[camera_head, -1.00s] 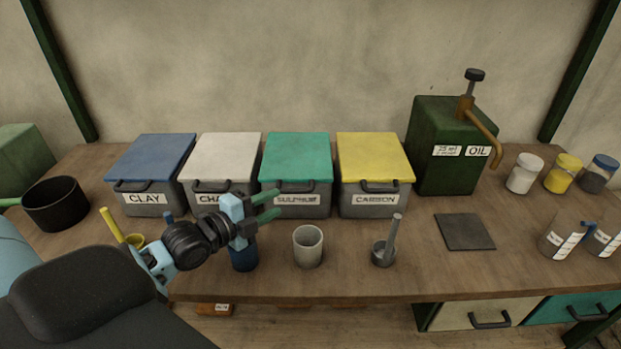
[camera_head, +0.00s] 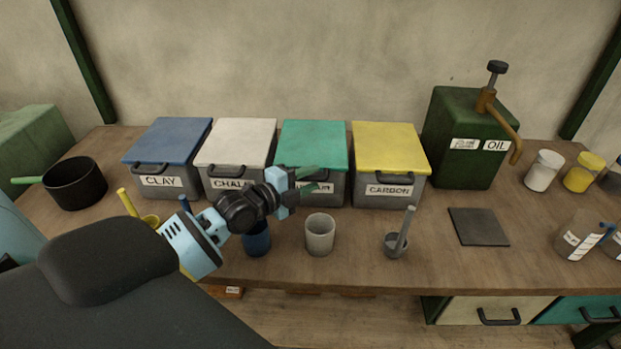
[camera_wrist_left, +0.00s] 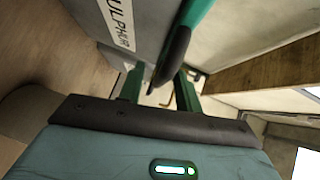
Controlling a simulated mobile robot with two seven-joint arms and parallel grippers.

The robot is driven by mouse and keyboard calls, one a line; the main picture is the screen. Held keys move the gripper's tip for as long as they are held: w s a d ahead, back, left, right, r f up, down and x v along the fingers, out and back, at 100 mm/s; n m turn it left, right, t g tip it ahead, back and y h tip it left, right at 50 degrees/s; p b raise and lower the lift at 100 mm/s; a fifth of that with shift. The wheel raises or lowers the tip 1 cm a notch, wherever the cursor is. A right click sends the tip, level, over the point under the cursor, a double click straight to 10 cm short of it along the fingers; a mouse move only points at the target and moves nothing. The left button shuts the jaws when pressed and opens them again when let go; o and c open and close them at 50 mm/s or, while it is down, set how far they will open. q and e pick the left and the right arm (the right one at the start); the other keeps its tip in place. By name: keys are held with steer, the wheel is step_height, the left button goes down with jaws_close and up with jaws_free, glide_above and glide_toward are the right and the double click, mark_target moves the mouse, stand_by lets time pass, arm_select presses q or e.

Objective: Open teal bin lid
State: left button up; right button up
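The teal bin has a closed teal lid (camera_head: 313,143) on a grey body and stands between the chalk and carbon bins. Its front is partly hidden by my left gripper (camera_head: 314,180), which is at the handle on the lid's front edge. In the left wrist view the dark lid handle (camera_wrist_left: 174,58) shows between and just beyond the two green fingers (camera_wrist_left: 158,88), which are apart. I cannot tell whether either finger touches the handle. The SULPHUR label (camera_wrist_left: 117,24) on the bin's front is close by. My right gripper is not in view.
Closed blue clay (camera_head: 168,140), white chalk (camera_head: 237,142) and yellow carbon (camera_head: 390,147) bins share the row. A grey cup (camera_head: 320,236), a blue cup (camera_head: 257,240) and a mortar with pestle (camera_head: 397,242) stand in front. A green oil can (camera_head: 466,138) is to the right.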

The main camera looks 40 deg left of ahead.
arm_select(q)
steer(key=shift+w+d, duration=0.1)
steer(key=shift+w, duration=0.3)
jaws_close()
